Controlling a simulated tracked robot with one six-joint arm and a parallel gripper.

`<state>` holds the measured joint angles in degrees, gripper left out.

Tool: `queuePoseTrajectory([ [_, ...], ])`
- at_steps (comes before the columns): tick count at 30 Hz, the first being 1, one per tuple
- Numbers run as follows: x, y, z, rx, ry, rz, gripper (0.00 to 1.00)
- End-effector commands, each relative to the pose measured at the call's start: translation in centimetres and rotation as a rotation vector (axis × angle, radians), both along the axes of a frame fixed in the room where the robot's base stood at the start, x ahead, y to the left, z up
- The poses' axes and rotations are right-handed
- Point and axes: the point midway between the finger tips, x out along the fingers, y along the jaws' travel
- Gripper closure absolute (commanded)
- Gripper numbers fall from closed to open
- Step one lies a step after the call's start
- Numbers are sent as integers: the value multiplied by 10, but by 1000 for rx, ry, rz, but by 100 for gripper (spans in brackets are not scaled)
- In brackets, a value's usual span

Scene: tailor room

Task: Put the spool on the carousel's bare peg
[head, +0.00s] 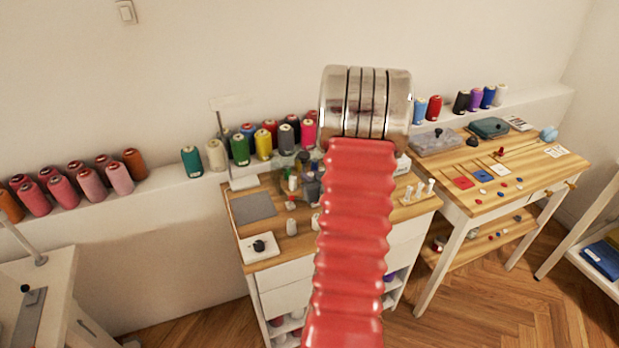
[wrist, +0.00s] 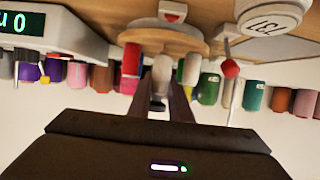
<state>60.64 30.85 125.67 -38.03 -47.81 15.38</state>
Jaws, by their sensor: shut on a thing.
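In the wrist view, which is upside down, my gripper (wrist: 161,88) is shut on a small pale spool (wrist: 161,69). The fingers sit on either side of it, and its dark end shows between them. A round wooden disc (wrist: 195,42), apparently the carousel's base, lies just beyond the spool. I cannot tell whether they touch. I cannot make out the bare peg. In the head view my arm covers part of the worktable, and the gripper and spool cannot be made out clearly.
A scale with a green display (wrist: 45,35) stands beside the disc. Thread cones line the wall ledge (head: 165,188). A grey mat (head: 253,206) lies on the worktable (head: 275,258).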

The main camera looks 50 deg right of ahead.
Motion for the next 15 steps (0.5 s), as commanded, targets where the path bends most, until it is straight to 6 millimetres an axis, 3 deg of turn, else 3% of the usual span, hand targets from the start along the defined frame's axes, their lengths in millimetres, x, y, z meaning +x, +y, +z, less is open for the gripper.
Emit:
queuePoseTrajectory([
  [15,0,0,-8,1,0,0,100],
])
